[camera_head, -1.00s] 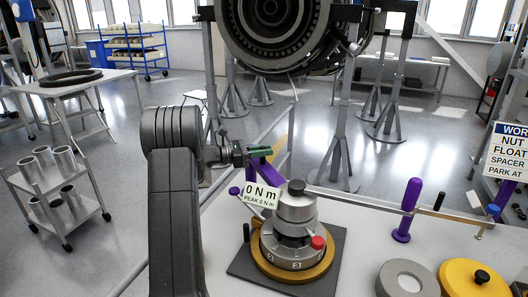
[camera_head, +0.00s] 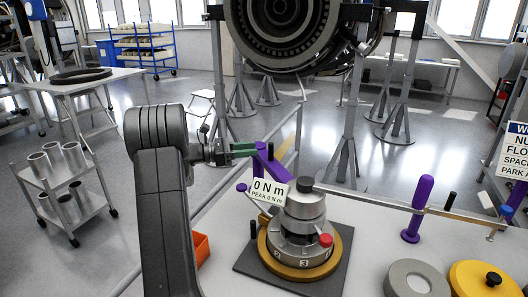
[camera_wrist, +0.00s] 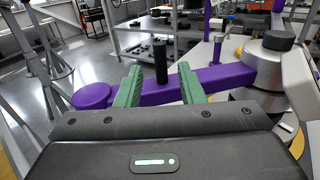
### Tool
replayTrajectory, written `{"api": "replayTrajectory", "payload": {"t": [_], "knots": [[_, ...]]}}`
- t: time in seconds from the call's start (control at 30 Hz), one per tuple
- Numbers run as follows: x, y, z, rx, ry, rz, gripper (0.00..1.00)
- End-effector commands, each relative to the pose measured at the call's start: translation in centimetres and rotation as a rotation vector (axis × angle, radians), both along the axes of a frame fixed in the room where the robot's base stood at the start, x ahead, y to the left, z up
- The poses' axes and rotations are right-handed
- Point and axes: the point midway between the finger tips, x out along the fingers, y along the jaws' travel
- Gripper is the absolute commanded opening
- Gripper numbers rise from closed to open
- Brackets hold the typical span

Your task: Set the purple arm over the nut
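A black post (camera_wrist: 161,62) rises near the bar's middle. My gripper (camera_head: 254,150) is at the bar's upper end. In the wrist view my green fingers (camera_wrist: 160,82) are spread apart, one on each side of the post, with gaps visible. I cannot make out the nut itself.
A 0 N m readout (camera_head: 269,191) and a red knob (camera_head: 326,240) are on the fixture. A purple handle (camera_head: 416,208), grey ring (camera_head: 400,268) and yellow disc (camera_head: 462,279) stand to the right. An orange bin (camera_head: 201,250) is beside my arm. A railing runs behind the bench.

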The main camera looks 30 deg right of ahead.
Motion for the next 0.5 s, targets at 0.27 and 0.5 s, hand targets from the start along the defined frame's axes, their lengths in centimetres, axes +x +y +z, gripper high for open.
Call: {"api": "replayTrajectory", "payload": {"t": [0.27,0.5], "knots": [[1.6,5.0,-0.1,0.001,0.0,0.002,0.35],[1.9,6.2,-0.1,0.001,0.001,0.0,0.35]]}}
